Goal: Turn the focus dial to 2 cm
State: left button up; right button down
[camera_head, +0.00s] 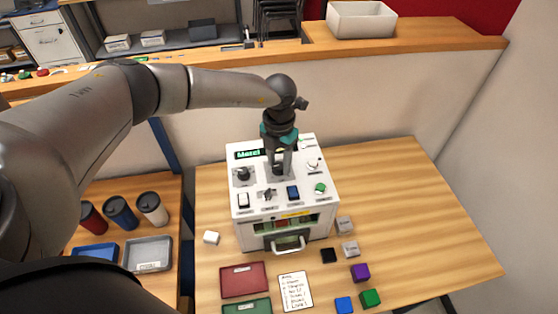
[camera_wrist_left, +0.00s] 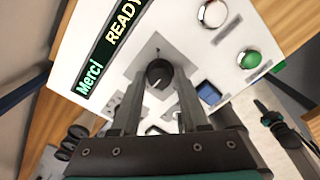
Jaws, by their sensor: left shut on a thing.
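The white laser marker (camera_head: 285,222) stands on the wooden table, its green display (camera_wrist_left: 107,45) reading "Merci READY" in the left wrist view. The focus dial (camera_wrist_left: 159,73) is a dark round knob on its top panel. My left gripper (camera_wrist_left: 158,80) reaches down over the panel with a finger on each side of the dial and is shut on it. In the head view the left gripper (camera_head: 279,170) mostly hides the dial. The dial's scale is not readable. A dark, teal-banded part at the right of the wrist view looks like my right gripper (camera_wrist_left: 275,122); its jaws are unclear.
On the same panel are a black knob (camera_head: 243,174), a blue switch (camera_head: 293,192), a green button (camera_head: 320,188) and a white knob (camera_head: 313,163). Trays, a note (camera_head: 295,291) and several small cubes lie in front. The table's right side is clear.

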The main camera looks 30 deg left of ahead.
aim_at(279, 165)
pick_arm(q)
grip_shut()
jog(key=shift+m, duration=0.4)
jog(key=m+b, duration=0.2)
jog(key=m, duration=0.2)
jog(key=shift+m+b, duration=1.05)
jog(key=shift+m, duration=0.95)
jog(key=o, duration=1.1)
grip_release()
jog(key=shift+r, duration=0.1)
notch_tip(279, 165, up, 15)
jog(key=b, duration=0.1)
jog(key=shift+b, duration=0.3)
